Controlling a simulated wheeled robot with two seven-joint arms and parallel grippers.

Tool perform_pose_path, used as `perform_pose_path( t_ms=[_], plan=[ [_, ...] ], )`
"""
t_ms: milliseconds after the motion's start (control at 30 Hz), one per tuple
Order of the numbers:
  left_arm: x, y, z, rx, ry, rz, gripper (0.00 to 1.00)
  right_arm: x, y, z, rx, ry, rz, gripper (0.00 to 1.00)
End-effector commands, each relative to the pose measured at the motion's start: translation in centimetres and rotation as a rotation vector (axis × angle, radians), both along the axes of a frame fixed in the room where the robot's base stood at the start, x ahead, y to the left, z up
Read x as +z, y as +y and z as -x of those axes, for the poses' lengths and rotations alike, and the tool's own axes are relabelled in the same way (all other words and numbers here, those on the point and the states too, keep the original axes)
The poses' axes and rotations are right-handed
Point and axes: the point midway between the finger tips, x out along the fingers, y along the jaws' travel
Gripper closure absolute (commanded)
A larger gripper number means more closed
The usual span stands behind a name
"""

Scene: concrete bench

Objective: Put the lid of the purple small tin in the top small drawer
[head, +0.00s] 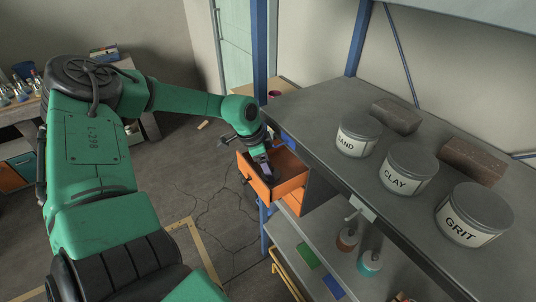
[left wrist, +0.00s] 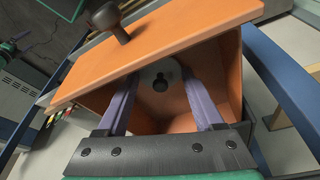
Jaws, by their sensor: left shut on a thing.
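The top small drawer (head: 290,185) is orange and stands pulled open at the end of the bench. In the left wrist view its orange front (left wrist: 180,35) with a black knob crosses the top. My left gripper (head: 266,174) reaches down into the drawer; its lavender fingers also show in the left wrist view (left wrist: 160,85). They are shut on a pale grey round piece with a dark knob, apparently the lid (left wrist: 146,82), inside the drawer walls. I cannot tell whether it touches the drawer floor. A small purple tin (head: 273,95) seems to stand behind the blue post. My right gripper is out of view.
On the bench top (head: 300,110) stand tubs marked SAND (head: 357,137), CLAY (head: 408,170) and GRIT (head: 472,216), with two bricks behind. Blue posts flank the bench. Bottles (head: 370,262) stand on the shelf below. Another orange drawer front lies under the open one.

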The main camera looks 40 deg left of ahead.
Motion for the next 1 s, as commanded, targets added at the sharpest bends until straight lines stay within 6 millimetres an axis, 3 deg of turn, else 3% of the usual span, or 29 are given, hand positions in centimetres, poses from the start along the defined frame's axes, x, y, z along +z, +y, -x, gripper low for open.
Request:
perform_pose_path(
  t_ms=[233,267,300,333,733,1000],
  plan=[
    [-0.3,0.0,0.0,-0.001,-0.002,0.0,0.92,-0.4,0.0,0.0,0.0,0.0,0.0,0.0],
    [-0.2,0.0,0.0,-0.001,-0.002,0.0,0.24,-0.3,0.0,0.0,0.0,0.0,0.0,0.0],
    [-0.1,0.0,0.0,-0.001,-0.002,0.0,0.08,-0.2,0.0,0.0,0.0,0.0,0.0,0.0],
    [-0.1,0.0,0.0,-0.001,-0.002,0.0,0.01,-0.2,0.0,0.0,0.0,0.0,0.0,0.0],
    [0.4,0.1,0.0,0.0,-0.003,0.0,0.01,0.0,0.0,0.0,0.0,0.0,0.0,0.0],
    [3.9,0.7,0.6,-0.001,-0.008,-0.001,0.01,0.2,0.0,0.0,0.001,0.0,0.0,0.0]
  ],
)
